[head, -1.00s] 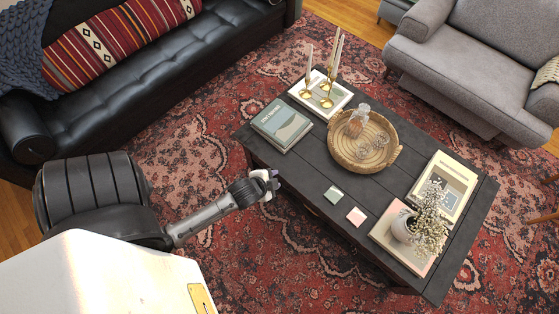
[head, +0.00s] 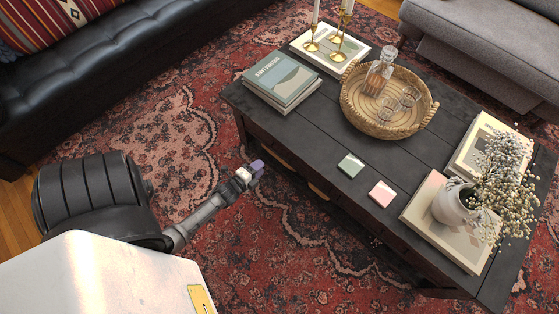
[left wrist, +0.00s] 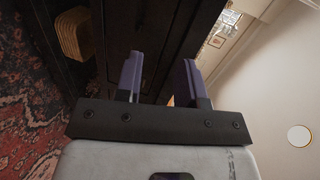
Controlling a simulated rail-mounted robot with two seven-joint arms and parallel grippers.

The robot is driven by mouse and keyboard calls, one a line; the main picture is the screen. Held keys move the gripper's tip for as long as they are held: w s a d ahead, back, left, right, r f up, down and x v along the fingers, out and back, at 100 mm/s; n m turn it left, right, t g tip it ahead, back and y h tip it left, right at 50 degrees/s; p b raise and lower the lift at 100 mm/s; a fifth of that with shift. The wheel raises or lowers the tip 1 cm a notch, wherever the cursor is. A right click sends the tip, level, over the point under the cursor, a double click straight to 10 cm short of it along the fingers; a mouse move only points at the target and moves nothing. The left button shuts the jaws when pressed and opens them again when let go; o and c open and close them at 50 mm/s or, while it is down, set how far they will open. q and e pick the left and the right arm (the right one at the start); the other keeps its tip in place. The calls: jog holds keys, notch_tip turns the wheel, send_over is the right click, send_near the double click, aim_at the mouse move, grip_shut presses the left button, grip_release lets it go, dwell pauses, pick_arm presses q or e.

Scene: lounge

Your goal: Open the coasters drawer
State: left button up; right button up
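The dark wooden coffee table (head: 300,125) has its front side facing me in the head view. That front is in shadow, and I cannot make out the coasters drawer or a label there. A green coaster (head: 350,165) and a pink coaster (head: 382,193) lie on the tabletop near the front edge. My left gripper (head: 254,170) is just off the table's front, near its left end. In the left wrist view its purple fingers (left wrist: 160,80) are apart with nothing visible between them, pointing at dark wood (left wrist: 150,25). My right gripper is out of view.
A light-brown ribbed object (left wrist: 73,33) shows beside the dark wood. A black sofa (head: 90,80) stands left; patterned rug lies between.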

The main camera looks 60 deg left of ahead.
pick_arm(q)
jog(key=b, duration=0.2)
send_near(280, 155)
jog(key=shift+m+t, duration=0.3)
jog(key=shift+m, duration=0.2)
jog(key=shift+f+b+x, duration=0.2)
jog(key=shift+b+x, duration=1)
jog(key=shift+x, duration=0.5)
jog(key=shift+f+b+x, duration=0.15)
jog(key=shift+b+x, duration=1)
jog(key=shift+x, duration=0.5)
jog(key=shift+f+b+x, duration=0.2)
jog(key=shift+b+x, duration=1)
jog(key=shift+x, duration=0.5)
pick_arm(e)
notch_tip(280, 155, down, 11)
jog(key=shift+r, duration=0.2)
pick_arm(q)
jog(key=shift+s+a, duration=0.1)
jog(key=shift+s, duration=0.1)
jog(key=shift+c, duration=0.5)
grip_shut()
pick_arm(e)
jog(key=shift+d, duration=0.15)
